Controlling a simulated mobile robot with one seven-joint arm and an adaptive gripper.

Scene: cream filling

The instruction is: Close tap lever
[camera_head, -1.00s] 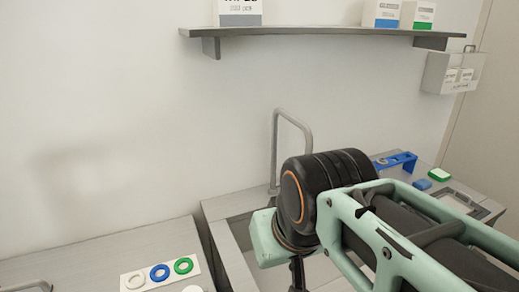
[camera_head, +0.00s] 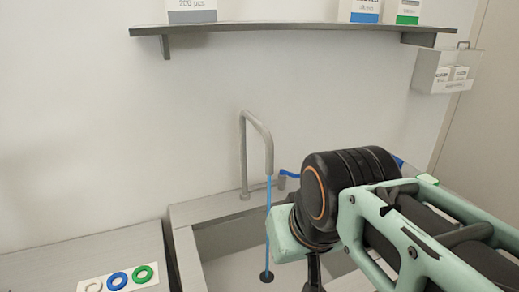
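The grey tap (camera_head: 243,155) stands at the back of the sink, its bent spout pointing down. A thin blue stream (camera_head: 268,215) runs from the spout to the dark drain (camera_head: 266,276). A small blue piece on a grey base (camera_head: 288,173), right of the tap, looks like the tap lever; its right end goes behind my wrist. My gripper (camera_head: 314,272) is seen only as a dark part below the mint-green wrist, over the right of the sink. Its fingertips are out of frame, so its opening and any contact cannot be seen.
The sink rim (camera_head: 185,250) surrounds the basin. On the left counter lies a white strip with grey, blue and green rings (camera_head: 117,281). A shelf (camera_head: 290,29) with boxes and a wall holder (camera_head: 446,72) are above. My arm hides much of the right counter.

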